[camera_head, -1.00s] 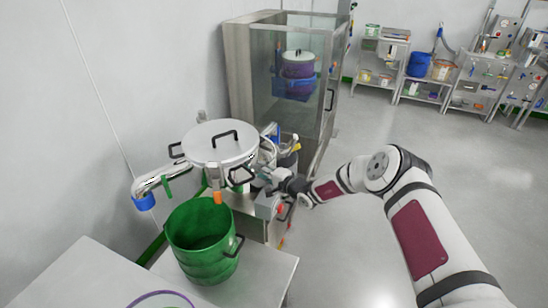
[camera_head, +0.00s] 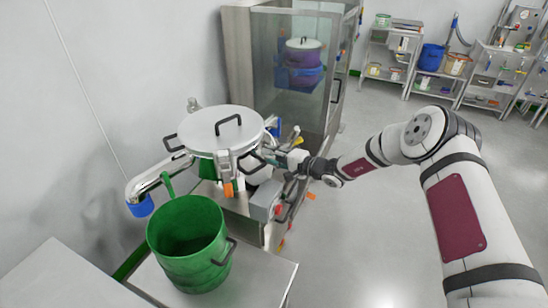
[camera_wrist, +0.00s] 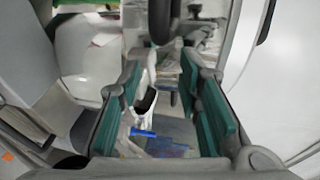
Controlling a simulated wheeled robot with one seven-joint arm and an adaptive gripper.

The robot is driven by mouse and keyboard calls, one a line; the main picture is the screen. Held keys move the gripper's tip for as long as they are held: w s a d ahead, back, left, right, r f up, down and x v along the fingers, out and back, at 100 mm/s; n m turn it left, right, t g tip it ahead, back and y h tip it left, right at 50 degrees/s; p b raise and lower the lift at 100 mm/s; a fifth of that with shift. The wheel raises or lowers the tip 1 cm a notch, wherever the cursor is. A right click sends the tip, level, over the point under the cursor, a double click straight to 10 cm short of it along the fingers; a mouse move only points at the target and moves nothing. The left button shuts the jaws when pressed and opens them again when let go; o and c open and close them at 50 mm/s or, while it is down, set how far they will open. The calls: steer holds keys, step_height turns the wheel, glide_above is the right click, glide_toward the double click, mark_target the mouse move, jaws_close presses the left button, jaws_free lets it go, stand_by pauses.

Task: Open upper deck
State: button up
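A round steel machine with a flat lid (camera_head: 222,126) stands against the left wall; I take its top part to be the upper deck. The lid has a black handle on top, and black loop handles show at its rim, one at the right front (camera_head: 250,163). My gripper (camera_head: 278,158) is just right of that handle, at about rim height. In the wrist view its two teal-padded fingers (camera_wrist: 178,100) are apart. A dark upright bar (camera_wrist: 160,20) shows beyond and between them at the top. I cannot tell whether anything touches it.
A green bucket (camera_head: 190,245) stands on a steel table in front of the machine. A curved steel spout (camera_head: 152,182) with a blue end juts left. A glass-fronted cabinet (camera_head: 285,75) stands behind, and shelves (camera_head: 440,70) at the far right. The floor (camera_head: 370,235) at right is clear.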

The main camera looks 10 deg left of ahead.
mark_target(261, 168)
steer(key=shift+r, duration=0.1)
steer(key=w+d+r+n+g+y+b, duration=0.1)
steer(key=w+d+r+g+y+b, duration=0.15)
steer(key=b, duration=0.75)
steer(key=s+d+n+g+b, duration=0.4)
steer(key=s+d+g+b, duration=0.3)
steer(key=b, duration=1)
steer(key=shift+h, duration=0.35)
steer(key=b+x, duration=0.1)
steer(key=x, duration=0.3)
steer(key=b+x, duration=0.1)
steer(key=x, duration=0.8)
steer(key=shift+a+f+b, duration=0.15)
steer(key=shift+f+b, duration=0.25)
jaws_close()
